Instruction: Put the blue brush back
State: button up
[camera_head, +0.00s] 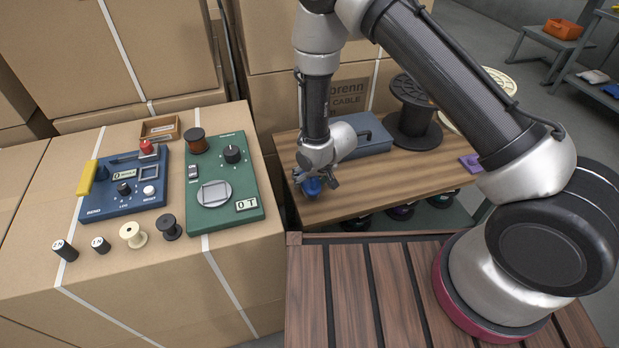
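A small blue thing (313,187), which looks like the blue brush, shows at the left end of the wooden bench top (360,189). My gripper (315,181) points down over it, with its fingers on either side of the blue. Its upper part is hidden by the gripper. I cannot tell whether the fingers grip it or only surround it, nor whether it touches the bench.
A blue-grey case (362,137), a black spool (413,110) and a purple square piece (470,162) are on the bench. Several dark round things (400,212) sit below its front edge. At left, cardboard boxes carry a blue device (125,187) and a green device (222,180).

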jog(key=v, duration=1.2)
jog(key=shift+r, duration=0.15)
jog(key=s+d+r+m+h, duration=0.1)
jog(key=d+r, duration=0.9)
jog(key=r, duration=0.3)
jog(key=d+r+m+h, duration=0.1)
jog(key=d+r, duration=0.8)
jog(key=r, duration=0.3)
jog(key=s+d+r, duration=0.5)
jog(key=s+d, duration=0.1)
jog(key=s, duration=0.3)
jog(key=s+d+r+h, duration=0.1)
jog(key=s+d+r, duration=0.5)
jog(key=s, duration=0.4)
jog(key=shift+s+d+m, duration=0.25)
jog(key=shift+d+m, duration=0.1)
jog(key=shift+m, duration=0.05)
